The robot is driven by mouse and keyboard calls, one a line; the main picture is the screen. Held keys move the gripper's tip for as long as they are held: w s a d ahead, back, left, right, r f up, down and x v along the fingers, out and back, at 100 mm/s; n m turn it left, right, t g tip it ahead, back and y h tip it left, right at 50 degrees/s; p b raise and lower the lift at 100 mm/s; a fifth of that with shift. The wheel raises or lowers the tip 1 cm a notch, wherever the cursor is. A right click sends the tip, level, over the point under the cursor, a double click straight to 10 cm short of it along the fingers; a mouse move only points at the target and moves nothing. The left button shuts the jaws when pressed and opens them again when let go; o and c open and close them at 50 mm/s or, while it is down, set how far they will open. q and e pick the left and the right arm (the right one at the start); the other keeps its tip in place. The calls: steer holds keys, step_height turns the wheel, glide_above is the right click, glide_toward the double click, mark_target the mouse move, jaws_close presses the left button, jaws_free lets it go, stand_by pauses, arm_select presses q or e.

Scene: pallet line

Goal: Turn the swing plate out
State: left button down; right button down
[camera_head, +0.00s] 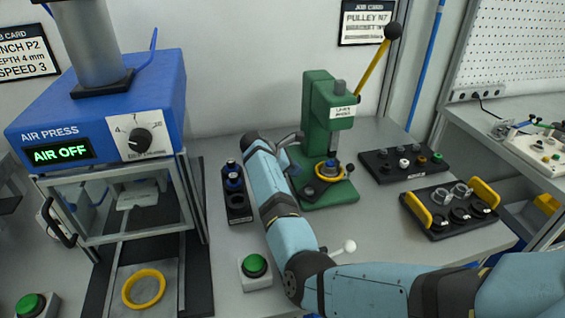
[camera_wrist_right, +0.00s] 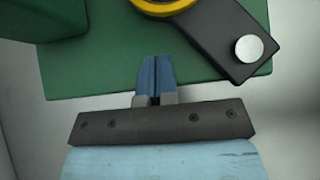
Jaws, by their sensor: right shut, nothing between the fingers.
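The green lever press (camera_head: 318,115) stands on the bench in the head view. Its dark swing plate (camera_head: 309,190) lies over the green base, near the front left, beside a yellow ring (camera_head: 330,177). In the wrist view the swing plate (camera_wrist_right: 222,35) runs from the yellow ring (camera_wrist_right: 165,8) to a round silver knob (camera_wrist_right: 249,48). My right gripper (camera_wrist_right: 157,60) is shut and empty, its blue fingertips over the edge of the green base, left of the plate and apart from it. In the head view my right arm partly hides the gripper. My left gripper is out of view.
The blue air press (camera_head: 100,105) stands at left. A black holder (camera_head: 238,205) and a green button box (camera_head: 255,268) sit near my arm. A black parts tray (camera_head: 405,163) and a yellow-handled tray (camera_head: 445,222) lie right of the press.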

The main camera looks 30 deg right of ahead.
mark_target(309, 176)
steer(key=shift+s+d+f, duration=0.1)
steer(key=shift+s+d, duration=0.15)
steer(key=shift+d, duration=0.75)
steer(key=shift+s+d, duration=0.25)
steer(key=shift+d, duration=0.75)
steer(key=shift+d+r+p, duration=0.1)
steer(key=shift+r+p, duration=0.1)
steer(key=shift+p, duration=0.7)
steer(key=shift+s+d+f, duration=0.1)
steer(key=shift+s, duration=0.05)
steer(key=shift+p, duration=0.4)
steer(key=shift+d+p, duration=0.1)
steer(key=shift+p, duration=0.4)
